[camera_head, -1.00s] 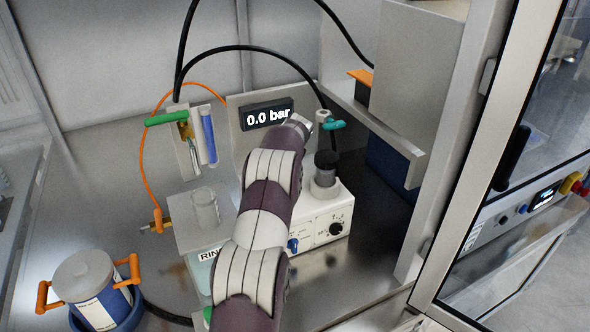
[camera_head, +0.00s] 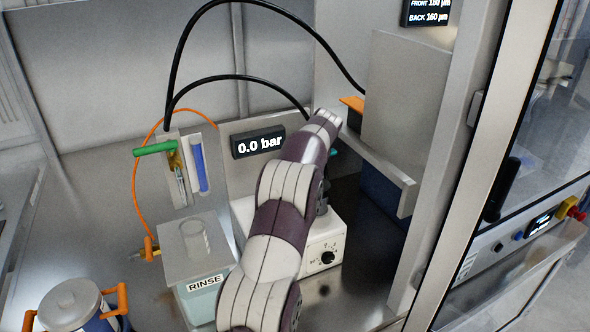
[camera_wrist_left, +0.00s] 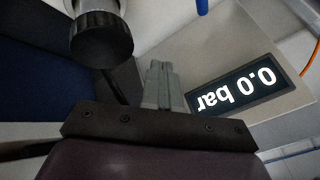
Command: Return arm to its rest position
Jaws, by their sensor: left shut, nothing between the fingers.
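My left arm (camera_head: 275,230) rises from the bottom middle of the head view. It reaches in front of the white unit below the pressure display, and its far end hides the gripper fingers there. In the left wrist view my left gripper (camera_wrist_left: 162,85) is shut, with its grey fingers together and nothing between them. The display (camera_head: 258,143) reads 0.0 bar. It also shows upside down in the wrist view (camera_wrist_left: 240,90), right of the fingers. A dark round knob (camera_wrist_left: 101,40) is close to the fingers, on their upper left. My right gripper is not in view.
A rack with a green-handled tool (camera_head: 155,148) and blue tube is behind. A lidded pot (camera_head: 72,303) sits front left. A metal shelf edge (camera_head: 385,165) and frame post (camera_head: 440,170) bound the right.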

